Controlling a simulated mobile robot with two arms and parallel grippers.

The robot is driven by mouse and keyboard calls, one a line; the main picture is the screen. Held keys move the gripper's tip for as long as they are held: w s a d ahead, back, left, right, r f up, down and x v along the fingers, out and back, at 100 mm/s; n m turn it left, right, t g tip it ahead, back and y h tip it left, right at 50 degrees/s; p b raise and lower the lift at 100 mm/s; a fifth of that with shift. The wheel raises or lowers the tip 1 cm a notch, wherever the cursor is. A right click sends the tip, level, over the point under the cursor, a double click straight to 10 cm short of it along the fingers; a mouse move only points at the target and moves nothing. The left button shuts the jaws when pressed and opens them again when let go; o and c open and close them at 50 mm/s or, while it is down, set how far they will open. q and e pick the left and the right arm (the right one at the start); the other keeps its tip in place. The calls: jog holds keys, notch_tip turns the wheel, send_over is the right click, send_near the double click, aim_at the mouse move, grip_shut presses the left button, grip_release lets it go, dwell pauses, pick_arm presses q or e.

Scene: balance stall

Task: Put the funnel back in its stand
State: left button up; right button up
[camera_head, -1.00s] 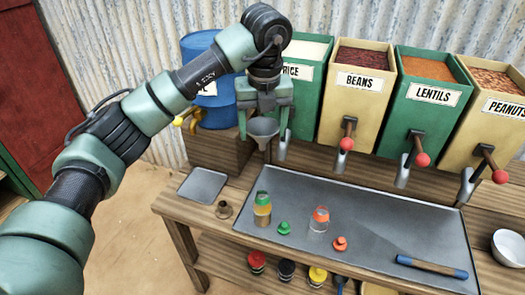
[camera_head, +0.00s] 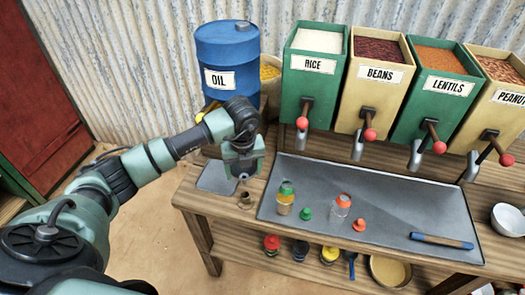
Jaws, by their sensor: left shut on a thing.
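My left gripper (camera_head: 243,172) comes in from the left and points down above the left end of the bench. It is shut on the grey funnel (camera_head: 244,177); only a small part of the funnel shows below the fingers. The small brown stand (camera_head: 246,201) is on the wooden bench just below the gripper, left of the big metal tray. A gap shows between funnel and stand. My right gripper is not in view.
A small grey tray (camera_head: 217,178) lies left of the stand. The big metal tray (camera_head: 390,212) holds two jars, a green stopper (camera_head: 306,214), an orange stopper (camera_head: 359,225) and a blue-handled tool (camera_head: 441,241). A blue oil drum (camera_head: 228,55) and grain bins stand behind.

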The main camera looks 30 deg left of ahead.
aim_at(244, 183)
pick_arm(q)
jog(key=shift+s+a+f, duration=0.1)
jog(key=shift+a+f, duration=0.1)
jog(key=shift+d+f+b, duration=0.2)
jog(key=shift+f+b, duration=0.1)
jog(key=shift+f, duration=0.1)
jog(key=shift+d+f+b, duration=0.1)
jog(key=shift+f+b, duration=0.3)
jog(key=shift+f, duration=0.2)
jog(key=shift+f+b, duration=0.5)
jog(key=shift+f, duration=0.25)
jog(key=shift+f+b, duration=0.35)
jog(key=shift+f, duration=0.3)
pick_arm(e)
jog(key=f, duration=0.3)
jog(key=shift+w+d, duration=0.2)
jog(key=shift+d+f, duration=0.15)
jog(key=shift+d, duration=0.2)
